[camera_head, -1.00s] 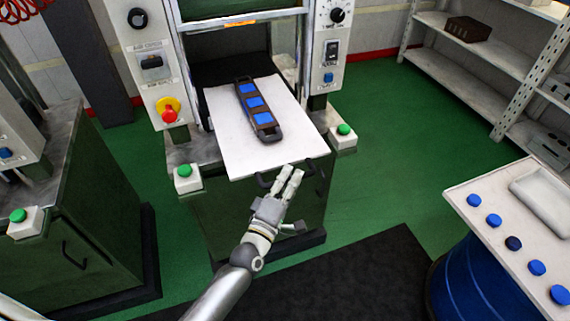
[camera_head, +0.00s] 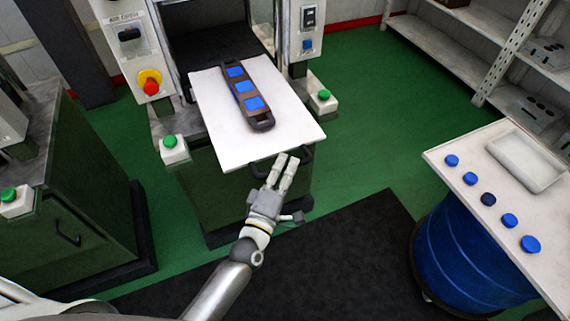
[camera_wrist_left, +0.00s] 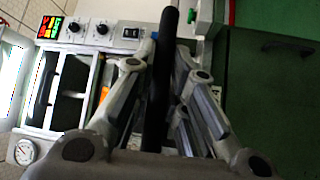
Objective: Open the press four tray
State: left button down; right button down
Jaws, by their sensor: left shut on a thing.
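The press tray (camera_head: 215,125) is a white plate sticking out from the front of the press. A dark mould (camera_head: 238,88) with blue squares lies on it. A dark handle (camera_head: 304,163) is at the tray's front edge. My left gripper (camera_head: 287,163) is at this handle, its fingers shut on it. In the left wrist view, the black handle bar (camera_wrist_left: 160,85) runs between the fingers. The fingers hide part of the handle in the head view. My right gripper is not in view.
Green buttons on white boxes (camera_head: 173,150) (camera_head: 322,103) flank the tray. A red knob (camera_head: 150,86) is on the press panel. At right, a white table (camera_head: 470,215) on a blue drum (camera_head: 460,255) holds blue discs and a shallow tray. Green floor and a dark mat lie in front.

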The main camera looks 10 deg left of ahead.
pick_arm(q)
jog(key=c, duration=1.5)
grip_release()
jog(key=shift+r, duration=0.2)
jog(key=shift+o, duration=0.2)
jog(key=shift+f, duration=0.15)
jog(key=shift+s, duration=0.3)
jog(key=v, duration=1.1)
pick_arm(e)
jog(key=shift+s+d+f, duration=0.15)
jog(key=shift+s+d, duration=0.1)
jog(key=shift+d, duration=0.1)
pick_arm(q)
jog(key=shift+s+a, duration=0.1)
jog(key=shift+s, duration=0.05)
